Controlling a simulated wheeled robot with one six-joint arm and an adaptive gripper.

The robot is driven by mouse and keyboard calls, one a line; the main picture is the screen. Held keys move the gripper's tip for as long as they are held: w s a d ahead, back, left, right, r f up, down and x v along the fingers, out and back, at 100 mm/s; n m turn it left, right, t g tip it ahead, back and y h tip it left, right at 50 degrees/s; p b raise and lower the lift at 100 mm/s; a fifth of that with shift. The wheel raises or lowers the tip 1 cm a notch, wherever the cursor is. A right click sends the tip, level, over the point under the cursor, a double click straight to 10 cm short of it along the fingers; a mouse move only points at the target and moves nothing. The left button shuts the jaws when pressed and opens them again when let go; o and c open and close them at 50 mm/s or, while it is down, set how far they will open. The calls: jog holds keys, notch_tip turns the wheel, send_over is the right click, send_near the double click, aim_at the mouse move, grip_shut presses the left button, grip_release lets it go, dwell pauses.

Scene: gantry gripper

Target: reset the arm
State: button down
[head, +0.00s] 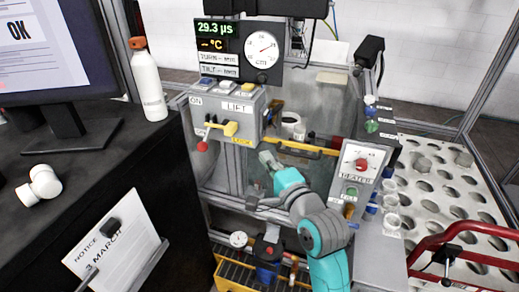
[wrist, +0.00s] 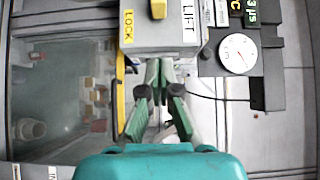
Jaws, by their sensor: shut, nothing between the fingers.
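My gripper (head: 266,158) is in the middle of the head view, at the end of my teal and grey arm. It is in front of the machine, below the grey LIFT box (head: 232,110). In the wrist view the fingers of my gripper (wrist: 160,66) come together at their tips, with nothing held. There they point at the lower edge of the LIFT box (wrist: 164,36), and I cannot tell whether they touch it.
A HEATER box (head: 356,175) stands to the right of my arm. A yellow bar (head: 300,151) crosses the machine near the gripper. A black desk (head: 100,150) with a white bottle (head: 148,82) is at left. A perforated table (head: 455,205) and red rail (head: 425,247) are at right.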

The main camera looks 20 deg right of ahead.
jog(key=s+d+f+n+g+h, duration=0.15)
jog(key=s+f+n, duration=0.55)
jog(key=s+f, duration=1.35)
jog(key=s+n+g+h, duration=0.1)
jog(key=s+n, duration=0.8)
jog(key=s, duration=1.7)
jog(key=shift+g, duration=0.25)
